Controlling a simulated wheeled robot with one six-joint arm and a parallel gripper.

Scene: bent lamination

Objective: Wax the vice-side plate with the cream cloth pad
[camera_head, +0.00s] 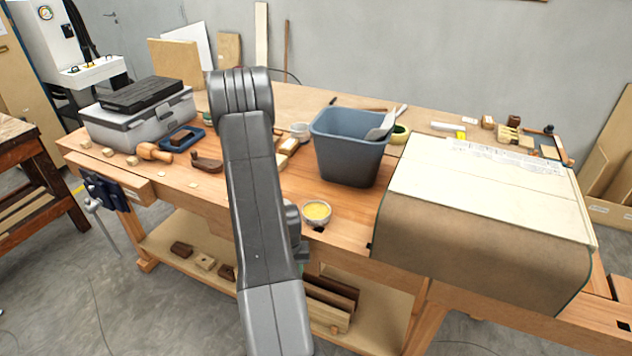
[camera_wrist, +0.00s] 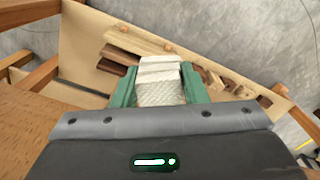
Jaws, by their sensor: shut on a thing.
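My gripper (camera_wrist: 158,74) is shut on the cream cloth pad (camera_wrist: 159,92), which sits between its two green fingers in the wrist view. The pad is pale, woven and folded at its far end. It is beyond the bench's front edge, with the lower shelf in the view below. In the head view my arm hides most of the gripper and the pad. A small bowl of yellow wax (camera_head: 317,212) stands near the bench's front edge, just right of my arm. The vice (camera_head: 103,192) is on the bench's left front. I cannot make out which thing is the vice-side plate.
A blue-grey bin (camera_head: 347,150) stands behind the wax bowl. A grey case (camera_head: 138,115) and small tools are at the left. The lower shelf (camera_head: 180,235) holds several wood pieces.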

